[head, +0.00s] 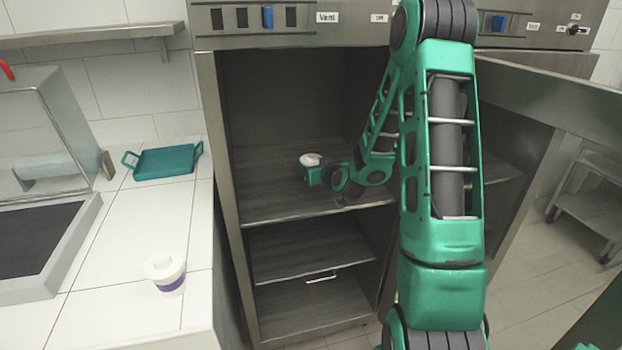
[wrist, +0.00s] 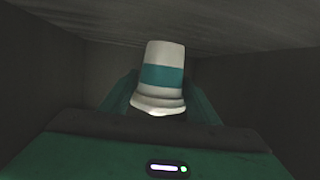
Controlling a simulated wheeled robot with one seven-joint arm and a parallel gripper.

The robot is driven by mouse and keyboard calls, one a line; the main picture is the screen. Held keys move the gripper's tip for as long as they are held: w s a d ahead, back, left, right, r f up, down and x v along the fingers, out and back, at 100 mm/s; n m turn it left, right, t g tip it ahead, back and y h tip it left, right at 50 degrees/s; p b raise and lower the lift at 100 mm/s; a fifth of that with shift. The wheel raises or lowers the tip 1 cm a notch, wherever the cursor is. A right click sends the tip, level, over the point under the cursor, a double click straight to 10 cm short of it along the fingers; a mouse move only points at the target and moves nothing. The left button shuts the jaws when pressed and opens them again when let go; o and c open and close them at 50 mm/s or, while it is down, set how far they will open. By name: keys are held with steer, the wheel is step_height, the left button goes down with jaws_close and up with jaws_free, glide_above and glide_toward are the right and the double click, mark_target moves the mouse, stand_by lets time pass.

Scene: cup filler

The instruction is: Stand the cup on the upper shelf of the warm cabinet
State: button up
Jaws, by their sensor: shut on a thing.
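The cup (head: 311,159) is white with a teal band, seen clearly in the wrist view (wrist: 163,76). My gripper (head: 311,172) is shut on it, with the teal fingers at both sides in the wrist view (wrist: 160,98). The cup is inside the open warm cabinet (head: 222,150), above the upper shelf (head: 285,203). In the wrist view its narrow end points to the grained surface at the picture's top. I cannot tell whether its base touches the shelf. My arm hides the cabinet's right part.
A lower shelf (head: 300,250) lies below. The cabinet door (head: 560,95) stands open at right. Another white cup with a purple band (head: 166,272) stands on the left counter (head: 120,300). A teal tray (head: 165,163) lies behind it. The upper shelf's visible left part is clear.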

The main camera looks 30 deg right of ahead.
steer(key=shift+w+d+f, duration=0.1)
steer(key=shift+d+f, duration=0.25)
steer(key=shift+d, duration=0.05)
steer(key=shift+a+f, duration=0.1)
steer(key=shift+f, duration=1.75)
steer(key=o, duration=1.1)
steer(key=shift+f, duration=0.1)
steer(key=shift+o, duration=0.2)
